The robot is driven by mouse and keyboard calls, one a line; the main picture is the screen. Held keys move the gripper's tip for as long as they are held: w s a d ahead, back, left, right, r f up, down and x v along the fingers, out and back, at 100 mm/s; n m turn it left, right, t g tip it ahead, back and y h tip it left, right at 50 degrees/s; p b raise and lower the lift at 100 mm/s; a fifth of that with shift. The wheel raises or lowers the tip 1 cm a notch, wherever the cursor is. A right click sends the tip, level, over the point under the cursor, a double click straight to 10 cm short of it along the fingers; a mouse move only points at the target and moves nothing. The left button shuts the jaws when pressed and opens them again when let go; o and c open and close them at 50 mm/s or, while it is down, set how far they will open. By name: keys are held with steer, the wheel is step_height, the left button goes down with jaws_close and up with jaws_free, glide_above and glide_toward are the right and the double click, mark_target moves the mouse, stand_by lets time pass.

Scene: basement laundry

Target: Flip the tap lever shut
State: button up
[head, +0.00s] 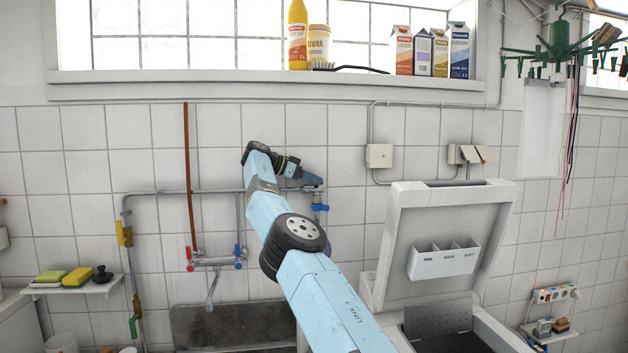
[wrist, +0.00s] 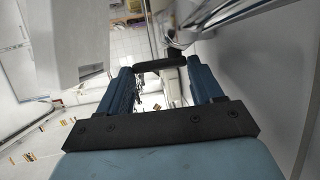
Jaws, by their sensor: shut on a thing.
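My gripper (head: 314,184) reaches the wall pipe in the head view, just above a tap with a blue part (head: 320,207). In the wrist view, its two blue fingers (wrist: 160,76) have a dark bar, which looks like the tap lever (wrist: 152,66), between their tips. The gripper is shut on this lever. The lever lies crosswise between the fingers, next to a shiny metal pipe (wrist: 186,38). In the head view the lever is hidden by the gripper, so its exact angle is unclear.
A mixer tap with red and blue handles (head: 215,262) is on the wall left of my arm, above a sink (head: 225,325). An open-lidded white machine (head: 440,245) stands at right. A sill (head: 200,88) with bottles and cartons runs above. A small shelf (head: 70,287) holds sponges.

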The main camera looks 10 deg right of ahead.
steer(key=shift+a, duration=0.1)
steer(key=o, duration=1.1)
steer(key=shift+c, duration=0.2)
